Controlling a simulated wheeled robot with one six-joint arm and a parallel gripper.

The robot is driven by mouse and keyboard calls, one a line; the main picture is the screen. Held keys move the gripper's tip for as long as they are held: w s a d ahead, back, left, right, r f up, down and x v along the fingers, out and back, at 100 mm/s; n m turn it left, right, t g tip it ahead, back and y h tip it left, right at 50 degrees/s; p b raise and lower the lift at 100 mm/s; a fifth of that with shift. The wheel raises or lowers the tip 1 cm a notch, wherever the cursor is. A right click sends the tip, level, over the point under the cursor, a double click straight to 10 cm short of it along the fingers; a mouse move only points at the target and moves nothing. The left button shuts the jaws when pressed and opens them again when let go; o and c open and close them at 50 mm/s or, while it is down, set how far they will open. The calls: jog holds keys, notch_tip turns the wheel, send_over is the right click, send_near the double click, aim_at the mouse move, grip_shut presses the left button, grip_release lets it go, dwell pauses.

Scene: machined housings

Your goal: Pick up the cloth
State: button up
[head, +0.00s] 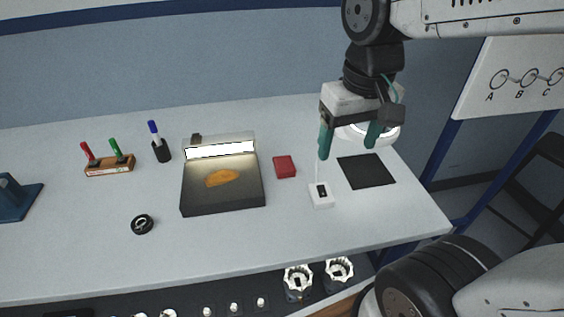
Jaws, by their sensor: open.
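No item is plainly a cloth from this view. An orange-brown flat piece (222,178) with an uneven outline lies in the dark lit tray (222,201). A small red block-like item (285,166), perhaps folded fabric, lies on the table right of the tray. A thin black square (366,172) lies flat further right. I cannot tell which is the cloth. My gripper (348,150) points down with its two green fingers apart and nothing between them. It appears over the right part of the table, near the black square and right of the red item.
A white device (321,194) stands in front of my gripper, and a round white ring (386,132) is partly hidden behind it. A marker rack (109,165), a pen cup (161,151) and a black ring (142,224) are at left. The table's front middle is clear.

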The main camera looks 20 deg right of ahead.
jog(key=w+a+f, duration=0.2)
jog(key=w+f, duration=0.2)
jog(key=w, duration=0.7)
jog(key=m+g, duration=0.1)
jog(key=m, duration=0.1)
send_over(284, 164)
jog(key=f, duration=0.9)
jog(key=shift+w+f, duration=0.2)
jog(key=shift+f, duration=0.15)
jog(key=f, duration=0.7)
jog(key=shift+s+f, duration=0.2)
jog(key=shift+f, duration=0.05)
jog(key=c, duration=1.1)
